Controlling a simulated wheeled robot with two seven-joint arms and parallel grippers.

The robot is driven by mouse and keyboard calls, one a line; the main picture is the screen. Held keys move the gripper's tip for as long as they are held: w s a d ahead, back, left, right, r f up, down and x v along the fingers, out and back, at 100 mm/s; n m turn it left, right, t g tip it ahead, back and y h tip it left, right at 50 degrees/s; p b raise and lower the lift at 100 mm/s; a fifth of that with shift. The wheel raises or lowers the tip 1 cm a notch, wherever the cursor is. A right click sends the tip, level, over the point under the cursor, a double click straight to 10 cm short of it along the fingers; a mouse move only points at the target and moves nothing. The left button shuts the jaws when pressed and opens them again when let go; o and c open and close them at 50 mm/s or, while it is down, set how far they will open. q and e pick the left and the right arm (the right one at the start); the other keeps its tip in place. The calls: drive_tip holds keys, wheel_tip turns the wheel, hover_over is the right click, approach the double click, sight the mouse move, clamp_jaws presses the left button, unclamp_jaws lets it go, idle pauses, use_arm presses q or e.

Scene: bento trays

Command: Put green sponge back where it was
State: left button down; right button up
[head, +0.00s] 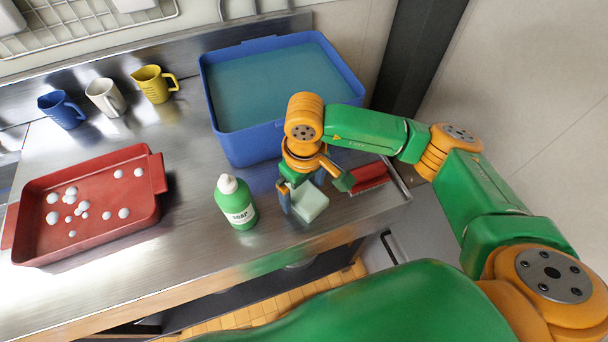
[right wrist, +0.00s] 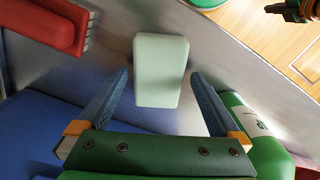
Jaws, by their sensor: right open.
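The pale green sponge (head: 311,205) is on the steel counter near its front edge, to the right of the green soap bottle (head: 237,203). My right gripper (head: 301,192) is open just over the sponge, pointing down. In the right wrist view the sponge (right wrist: 161,70) appears between and beyond the two blue fingertips (right wrist: 160,78), with a gap on each side. Neither finger appears to touch it.
A blue basin of water (head: 240,150) stands behind the gripper. A red brush (head: 370,178) lies to its right, near the counter's end. A red tray (head: 150,212) with white bubbles is at left. Blue (head: 62,110), white (head: 106,98) and yellow (head: 154,84) mugs stand behind it.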

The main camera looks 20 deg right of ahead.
sight(304, 195)
wheel_tip(304, 195, up, 11)
drive_tip(key=b, duration=0.2)
drive_tip(key=shift+f, duration=0.15)
drive_tip(key=shift+s, duration=0.1)
